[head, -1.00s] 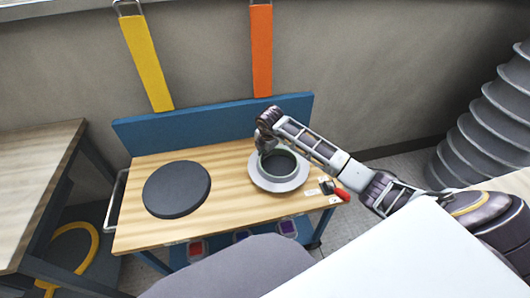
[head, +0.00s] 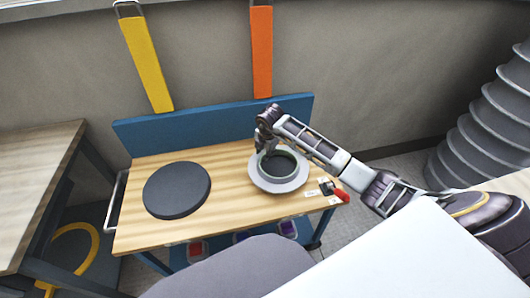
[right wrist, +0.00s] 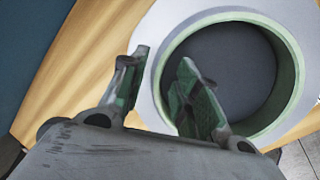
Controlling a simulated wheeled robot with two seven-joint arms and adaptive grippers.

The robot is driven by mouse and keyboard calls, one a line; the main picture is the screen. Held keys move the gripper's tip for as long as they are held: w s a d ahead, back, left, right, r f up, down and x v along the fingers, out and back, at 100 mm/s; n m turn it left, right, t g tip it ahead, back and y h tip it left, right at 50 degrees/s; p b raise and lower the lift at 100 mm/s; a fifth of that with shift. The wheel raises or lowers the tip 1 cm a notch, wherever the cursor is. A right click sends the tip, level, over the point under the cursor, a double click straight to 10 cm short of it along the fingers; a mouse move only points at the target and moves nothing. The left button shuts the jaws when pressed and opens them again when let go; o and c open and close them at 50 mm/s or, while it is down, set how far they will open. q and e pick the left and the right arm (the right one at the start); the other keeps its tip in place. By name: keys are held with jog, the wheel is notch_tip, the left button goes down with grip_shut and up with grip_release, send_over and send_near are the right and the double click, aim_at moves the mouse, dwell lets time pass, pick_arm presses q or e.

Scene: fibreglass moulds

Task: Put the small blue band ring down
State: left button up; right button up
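A pale green-grey ring (head: 280,182) sits on a light grey disc (head: 255,177) at the right of the wooden bench top; no blue band shows on it. In the right wrist view the ring (right wrist: 291,60) stands around a dark grey centre, with the disc (right wrist: 165,22) outside it. My right gripper (head: 265,148) is at the ring's far left edge. In the right wrist view its fingers (right wrist: 163,60) are apart, one outside the ring and one over its inside, with the wall between them and a gap visible. My left gripper is not in view.
A dark round plate (head: 177,190) lies on the left of the wooden bench top (head: 225,205). A red-handled tool (head: 341,194) lies near the right edge. A blue back panel (head: 215,121) rises behind. Bare wood separates plate and disc.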

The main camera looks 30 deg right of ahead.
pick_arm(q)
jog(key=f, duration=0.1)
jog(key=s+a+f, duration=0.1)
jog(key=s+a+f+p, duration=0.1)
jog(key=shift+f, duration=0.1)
pick_arm(e)
jog(key=v, duration=1)
jog(key=shift+r, duration=0.4)
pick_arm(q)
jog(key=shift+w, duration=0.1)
pick_arm(e)
jog(key=shift+a, duration=0.1)
